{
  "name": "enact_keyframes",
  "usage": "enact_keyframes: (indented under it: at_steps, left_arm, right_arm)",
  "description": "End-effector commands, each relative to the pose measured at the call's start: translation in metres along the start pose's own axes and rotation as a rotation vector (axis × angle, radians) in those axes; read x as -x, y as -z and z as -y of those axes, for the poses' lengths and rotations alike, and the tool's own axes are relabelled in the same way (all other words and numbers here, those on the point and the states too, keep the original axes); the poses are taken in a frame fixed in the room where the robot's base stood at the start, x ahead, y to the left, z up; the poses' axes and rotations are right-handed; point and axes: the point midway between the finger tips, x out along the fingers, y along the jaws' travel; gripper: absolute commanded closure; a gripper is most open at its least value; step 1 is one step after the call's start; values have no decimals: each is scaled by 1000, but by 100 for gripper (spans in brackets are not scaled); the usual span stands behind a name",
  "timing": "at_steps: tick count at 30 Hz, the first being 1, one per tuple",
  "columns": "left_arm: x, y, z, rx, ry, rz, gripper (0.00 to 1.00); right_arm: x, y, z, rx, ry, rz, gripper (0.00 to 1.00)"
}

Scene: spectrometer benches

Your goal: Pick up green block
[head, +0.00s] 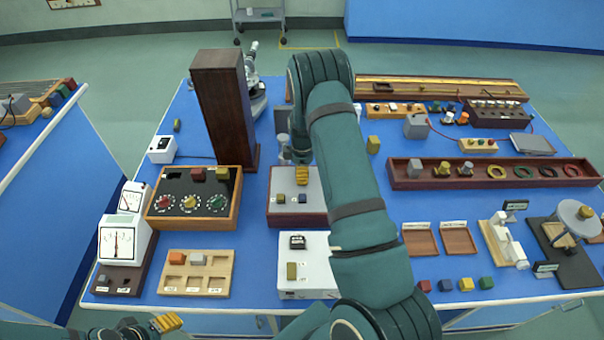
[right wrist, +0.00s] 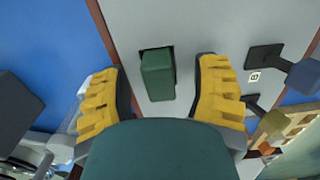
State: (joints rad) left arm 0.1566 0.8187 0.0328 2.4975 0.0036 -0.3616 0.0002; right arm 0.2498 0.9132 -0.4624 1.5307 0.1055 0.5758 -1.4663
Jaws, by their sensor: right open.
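In the right wrist view a dark green block (right wrist: 158,76) stands on a dark patch of a light grey panel. My right gripper (right wrist: 165,88) is open, with one yellow finger to each side of the block and a visible gap on both sides. In the head view my right gripper (head: 302,176) is over the grey top of a brown-sided box (head: 313,184); the green block cannot be made out there, probably hidden by my gripper or arm. My left gripper (head: 165,323) shows only partly at the bottom left edge. Another green block (head: 487,283) lies at the table's front right.
A blue block (right wrist: 304,76) and a yellow-orange block (right wrist: 272,122) are close by on the right in the wrist view. A tall brown column (head: 220,105) and a dial box (head: 194,200) stand left of my gripper. A white box (head: 318,266) is in front.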

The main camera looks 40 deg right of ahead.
Motion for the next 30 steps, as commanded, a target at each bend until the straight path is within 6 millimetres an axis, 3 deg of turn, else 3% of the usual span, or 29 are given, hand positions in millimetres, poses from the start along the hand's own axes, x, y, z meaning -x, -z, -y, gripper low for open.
enact_keyframes:
  at_steps: [2,6,7,8,22,30]
  left_arm:
    - [0,0,0,0,0,0,47]
    - [0,0,0,0,0,0,47]
    - [0,0,0,0,0,0,47]
    - [0,0,0,0,0,0,47]
    - [0,0,0,0,0,0,47]
    - [-2,0,1,0,0,0,47]
  right_arm:
    - [0,0,0,0,0,0,36]
    - [0,0,0,1,0,0,85]
    - [0,0,0,1,0,0,96]
    - [0,0,0,1,0,0,100]
    - [4,0,0,1,-1,0,100]
    - [49,1,-1,1,-3,-3,100]
